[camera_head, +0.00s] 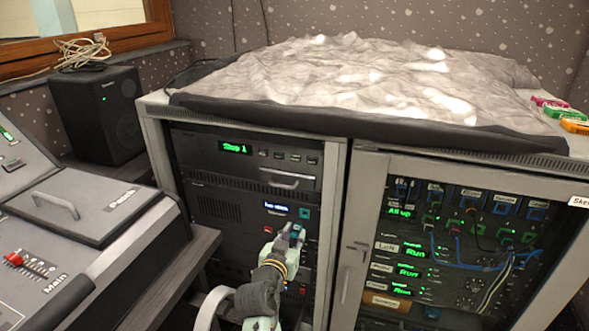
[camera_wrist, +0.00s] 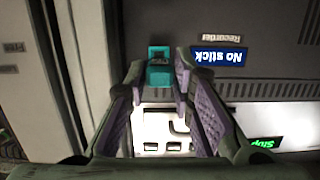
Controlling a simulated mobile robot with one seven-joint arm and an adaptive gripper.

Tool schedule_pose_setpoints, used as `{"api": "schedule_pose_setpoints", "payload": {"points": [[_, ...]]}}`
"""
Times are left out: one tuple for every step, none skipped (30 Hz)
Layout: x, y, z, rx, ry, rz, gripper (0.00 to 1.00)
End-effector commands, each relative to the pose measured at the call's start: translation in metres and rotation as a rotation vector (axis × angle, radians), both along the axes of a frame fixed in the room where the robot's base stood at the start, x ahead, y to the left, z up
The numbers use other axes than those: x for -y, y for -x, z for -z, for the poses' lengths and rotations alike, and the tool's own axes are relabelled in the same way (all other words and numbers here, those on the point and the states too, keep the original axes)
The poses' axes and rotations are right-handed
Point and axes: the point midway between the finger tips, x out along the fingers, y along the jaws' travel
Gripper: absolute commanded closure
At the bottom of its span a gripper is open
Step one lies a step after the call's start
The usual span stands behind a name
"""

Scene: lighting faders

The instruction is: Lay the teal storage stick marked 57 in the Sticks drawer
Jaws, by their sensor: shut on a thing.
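A small teal stick (camera_wrist: 159,72) is between the fingertips of my gripper (camera_wrist: 157,85) in the wrist view. My gripper is shut on it; no number on it can be read. In the head view my gripper (camera_head: 290,235) is in front of the left rack, just below the recorder's lit display (camera_head: 278,207). That display also shows in the wrist view (camera_wrist: 224,56), upside down, and reads "No stick". I cannot make out a drawer labelled Sticks in either view.
The left rack has a "Stop 1" panel (camera_head: 264,160) with a handle below it. A cabinet door frame (camera_head: 352,250) stands right of my gripper. A console (camera_head: 75,230) with a "Patch" lid is at left, a speaker (camera_head: 98,112) behind it. Crumpled grey sheeting (camera_head: 350,80) covers the top.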

Motion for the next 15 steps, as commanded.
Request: {"api": "schedule_pose_setpoints", "payload": {"points": [[0.0, -0.001, 0.006, -0.004, 0.001, -0.011, 1.0], [-0.001, -0.002, 0.011, -0.005, 0.001, -0.022, 1.0], [-0.003, -0.004, 0.02, -0.008, -0.001, -0.044, 1.0], [-0.004, -0.005, 0.028, -0.009, -0.001, -0.064, 1.0], [-0.006, -0.006, 0.038, -0.01, -0.001, -0.089, 1.0], [-0.008, -0.008, 0.052, -0.012, -0.002, -0.126, 1.0], [-0.009, -0.009, 0.063, -0.012, -0.002, -0.155, 1.0], [-0.01, -0.009, 0.074, -0.011, -0.003, -0.183, 1.0], [-0.011, -0.009, 0.087, -0.009, -0.003, -0.214, 1.0], [-0.011, -0.009, 0.096, -0.008, -0.003, -0.235, 1.0], [-0.01, -0.008, 0.104, -0.008, -0.003, -0.252, 1.0], [-0.009, -0.007, 0.113, -0.006, -0.002, -0.269, 1.0], [-0.008, -0.006, 0.119, -0.006, -0.002, -0.28, 1.0], [-0.006, -0.004, 0.125, -0.005, -0.001, -0.288, 1.0], [-0.003, -0.003, 0.131, -0.004, -0.002, -0.296, 1.0]]}}
